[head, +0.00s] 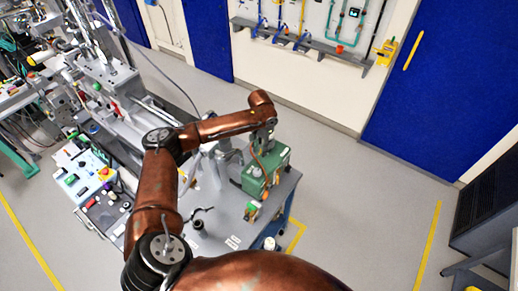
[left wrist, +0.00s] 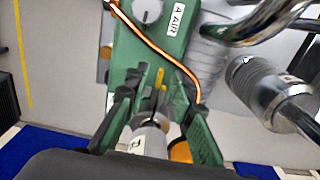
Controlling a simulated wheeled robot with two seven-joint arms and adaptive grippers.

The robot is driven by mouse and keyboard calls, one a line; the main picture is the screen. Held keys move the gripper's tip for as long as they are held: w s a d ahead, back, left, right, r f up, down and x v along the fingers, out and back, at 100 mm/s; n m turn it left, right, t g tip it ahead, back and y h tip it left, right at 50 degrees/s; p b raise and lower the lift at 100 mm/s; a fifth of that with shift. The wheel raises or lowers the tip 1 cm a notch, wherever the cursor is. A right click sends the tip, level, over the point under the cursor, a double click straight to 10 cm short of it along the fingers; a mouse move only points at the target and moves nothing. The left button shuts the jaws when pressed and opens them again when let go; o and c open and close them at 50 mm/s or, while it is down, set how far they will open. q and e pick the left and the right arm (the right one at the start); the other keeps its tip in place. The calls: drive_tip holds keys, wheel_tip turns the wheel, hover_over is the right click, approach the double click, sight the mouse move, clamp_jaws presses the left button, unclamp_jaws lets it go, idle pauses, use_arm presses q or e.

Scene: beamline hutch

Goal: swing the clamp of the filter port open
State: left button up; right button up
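My left gripper (left wrist: 160,88) has its two green fingers spread apart in the left wrist view. A pale metal cylinder (left wrist: 150,138) with a small white label lies between or behind the fingers, with a yellow piece (left wrist: 160,78) near the fingertips. I cannot tell whether either touches a finger, or which part is the filter port's clamp. In the head view my left gripper (head: 262,143) hangs beside the green box (head: 268,178) on the bench; the fingers are hard to make out. The green box (left wrist: 183,42) carries an "A AIR" label. My right gripper does not show.
A knurled metal fitting (left wrist: 264,92) and curved chrome tube (left wrist: 272,26) are close at right in the wrist view. The grey bench (head: 218,225) bears a dark post (head: 198,228) and a small red-and-green item (head: 251,210). Open floor (head: 365,205) lies right of the bench.

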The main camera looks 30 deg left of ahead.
use_arm(q)
drive_tip(key=shift+f, duration=0.35)
drive_tip(key=shift+c, duration=0.5)
clamp_jaws()
drive_tip(key=shift+a, duration=0.1)
